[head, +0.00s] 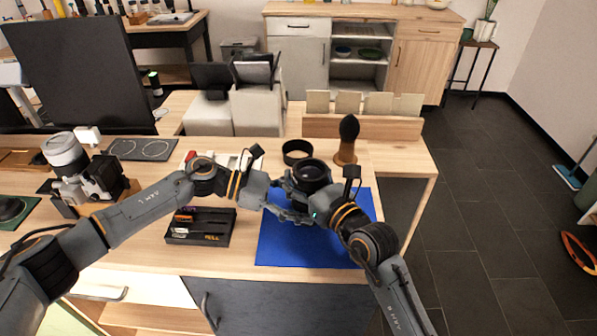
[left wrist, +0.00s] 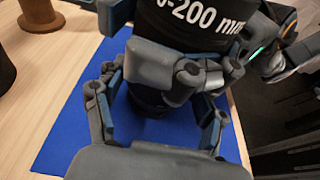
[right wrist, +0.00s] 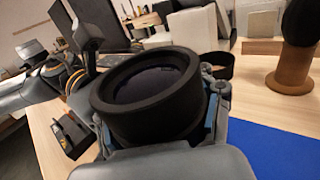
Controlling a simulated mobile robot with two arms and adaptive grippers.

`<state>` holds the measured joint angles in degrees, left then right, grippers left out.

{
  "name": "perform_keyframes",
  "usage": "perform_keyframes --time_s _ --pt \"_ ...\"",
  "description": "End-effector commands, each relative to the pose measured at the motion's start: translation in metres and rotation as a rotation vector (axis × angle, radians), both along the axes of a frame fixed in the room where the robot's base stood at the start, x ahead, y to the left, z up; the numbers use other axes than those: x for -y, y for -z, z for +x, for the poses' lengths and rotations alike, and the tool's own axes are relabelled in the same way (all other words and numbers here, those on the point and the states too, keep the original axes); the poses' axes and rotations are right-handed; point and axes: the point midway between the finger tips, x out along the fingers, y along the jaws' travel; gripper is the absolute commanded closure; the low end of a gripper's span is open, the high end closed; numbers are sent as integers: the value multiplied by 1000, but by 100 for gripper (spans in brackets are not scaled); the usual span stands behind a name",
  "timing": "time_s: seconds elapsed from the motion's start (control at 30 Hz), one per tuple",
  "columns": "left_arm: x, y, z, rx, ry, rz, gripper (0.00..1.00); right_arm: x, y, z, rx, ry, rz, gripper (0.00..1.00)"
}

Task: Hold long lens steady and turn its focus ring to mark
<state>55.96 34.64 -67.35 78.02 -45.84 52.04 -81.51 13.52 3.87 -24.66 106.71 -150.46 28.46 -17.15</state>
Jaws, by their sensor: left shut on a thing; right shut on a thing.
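The long lens (head: 312,171) is black and stands roughly upright over the blue mat (head: 277,249). White lettering ending in "-200 mm" shows on its barrel (left wrist: 190,18) in the left wrist view. My left gripper (head: 286,198) is shut on the lens from the left, low on the barrel. My right gripper (head: 318,196) is shut on it from the right, nearer the top. The right wrist view shows the wide front rim and dark glass (right wrist: 150,88) between the right fingers. The focus mark and the lens's contact with the mat are hidden.
A black tray (head: 200,226) with small tools lies left of the mat. A black ring (head: 297,151) and a brush on a wooden stand (head: 346,150) are behind the lens. A camera with a pale lens (head: 98,178) stands far left. The mat's front is clear.

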Motion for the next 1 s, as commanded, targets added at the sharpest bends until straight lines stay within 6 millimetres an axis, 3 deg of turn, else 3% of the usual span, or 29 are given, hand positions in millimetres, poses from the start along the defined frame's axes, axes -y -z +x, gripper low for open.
perform_keyframes --time_s 0.87,0.9,1.0 --pt "-4 1 4 3 -14 4 48 -2 1 -3 -2 -93 -1 79" --pt "-4 1 4 3 -14 4 48 -2 1 -3 -2 -92 -1 43" --pt "-3 0 4 3 -13 4 48 -2 1 -2 -1 -92 -1 23"
